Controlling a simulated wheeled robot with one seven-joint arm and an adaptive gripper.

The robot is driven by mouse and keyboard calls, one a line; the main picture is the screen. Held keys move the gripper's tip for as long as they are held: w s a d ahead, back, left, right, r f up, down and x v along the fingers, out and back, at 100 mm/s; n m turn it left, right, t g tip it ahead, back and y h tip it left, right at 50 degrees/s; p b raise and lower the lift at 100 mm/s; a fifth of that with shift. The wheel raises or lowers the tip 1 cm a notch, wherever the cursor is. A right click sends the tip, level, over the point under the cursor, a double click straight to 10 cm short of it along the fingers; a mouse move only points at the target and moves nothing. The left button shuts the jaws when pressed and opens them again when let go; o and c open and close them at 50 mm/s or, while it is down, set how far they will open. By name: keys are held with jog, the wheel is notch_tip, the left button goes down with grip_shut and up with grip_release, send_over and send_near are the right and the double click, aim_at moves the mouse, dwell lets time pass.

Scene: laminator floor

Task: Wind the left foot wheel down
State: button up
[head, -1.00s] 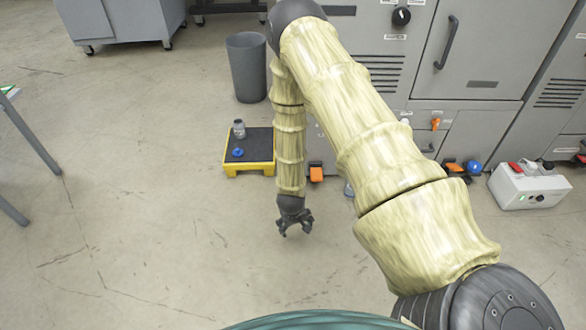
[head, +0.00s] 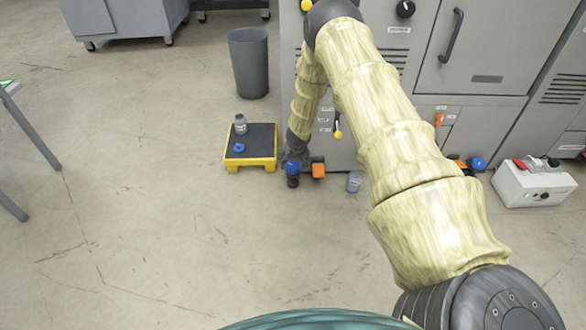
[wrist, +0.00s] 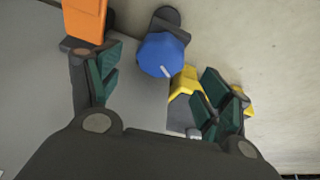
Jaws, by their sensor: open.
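The left foot wheel (head: 292,169) is a blue knob low at the front of the grey machine, just left of an orange pedal (head: 318,170). In the wrist view the blue wheel (wrist: 162,55) has a pale mark on its face and sits on a dark foot. My gripper (head: 294,155) is by the wheel, partly hidden by my arm in the head view. In the wrist view my gripper (wrist: 160,88) is open and empty, with the wheel ahead of the gap between its fingers. I see no contact with the wheel.
The orange pedal (wrist: 85,20) is close by my left finger in the wrist view. A yellow-edged step (head: 250,165) holding a bottle and blue cap stands left of the wheel. A jar (head: 354,182) stands right of the pedal. The front floor is clear.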

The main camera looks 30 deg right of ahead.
aim_at(293, 165)
jog(key=shift+b+x, duration=0.75)
jog(key=shift+x, duration=1.55)
jog(key=shift+c, duration=0.2)
jog(key=c, duration=1)
